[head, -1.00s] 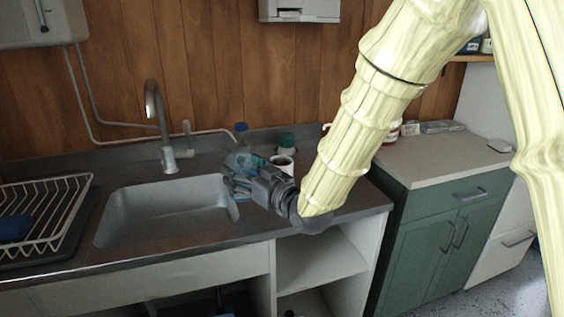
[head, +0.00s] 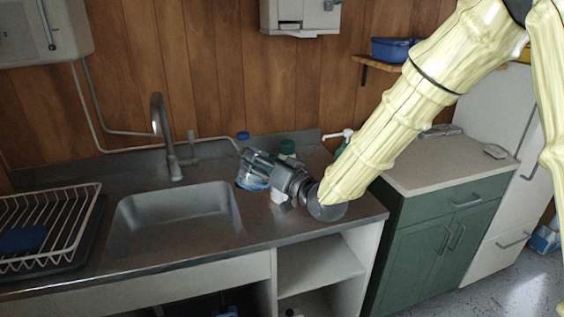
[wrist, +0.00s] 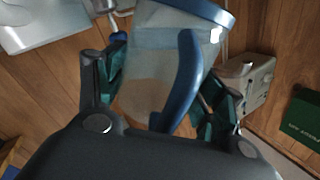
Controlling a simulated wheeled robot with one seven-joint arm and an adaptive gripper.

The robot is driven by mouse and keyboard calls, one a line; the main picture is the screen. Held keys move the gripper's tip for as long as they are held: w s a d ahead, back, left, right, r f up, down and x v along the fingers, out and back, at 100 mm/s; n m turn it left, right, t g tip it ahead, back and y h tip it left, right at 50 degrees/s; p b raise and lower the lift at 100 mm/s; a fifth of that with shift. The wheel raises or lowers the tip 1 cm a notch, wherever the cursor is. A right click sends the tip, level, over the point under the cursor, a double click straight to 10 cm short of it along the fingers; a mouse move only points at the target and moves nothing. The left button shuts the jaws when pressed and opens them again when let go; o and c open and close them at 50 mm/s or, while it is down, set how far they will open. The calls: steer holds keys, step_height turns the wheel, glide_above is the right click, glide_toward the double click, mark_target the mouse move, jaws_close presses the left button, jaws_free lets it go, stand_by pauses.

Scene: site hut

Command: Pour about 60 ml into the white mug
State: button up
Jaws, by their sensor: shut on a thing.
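My gripper (head: 262,166) is over the counter, right of the sink, shut on a clear jug (head: 251,183) with a blue rim and handle. In the wrist view the jug (wrist: 160,85) fills the space between the fingers (wrist: 160,92), with its blue handle towards the palm. The jug looks tilted; its liquid level and any stream cannot be made out. The white mug (head: 279,197) shows only as a small pale patch below my gripper; the rest is hidden. I cannot tell whether the jug's lip is over it.
A blue-capped bottle (head: 243,136) and a green-lidded jar (head: 287,147) stand behind my gripper. The sink (head: 175,215) with its tap (head: 160,125) and a dish rack (head: 45,225) lie left. A green cabinet (head: 430,235) stands right. The front counter strip is clear.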

steer(key=shift+w+d+r+m+p, duration=0.1)
steer(key=shift+w+d+m+p, duration=0.4)
steer(key=shift+m, duration=0.2)
steer(key=shift+w+d+r+m+p, duration=0.1)
steer(key=shift+r+m+p, duration=0.3)
steer(key=shift+m+p, duration=0.25)
steer(key=shift+w+d+r+m+p, duration=0.15)
steer(key=shift+r+m+p, duration=0.1)
steer(key=shift+m+p, duration=0.45)
steer(key=shift+w+f+m, duration=0.1)
steer(key=shift+f+m, duration=0.4)
steer(key=shift+m, duration=0.65)
steer(key=shift+r+m, duration=0.1)
steer(key=shift+m, duration=0.2)
steer(key=shift+w+d+r+m+p, duration=0.1)
steer(key=shift+w+r+m+p, duration=0.1)
steer(key=shift+m+p, duration=0.4)
steer(key=shift+w+d+r+m+p, duration=0.25)
steer(key=shift+w+d+m+p, duration=0.2)
steer(key=shift+m+p, duration=0.3)
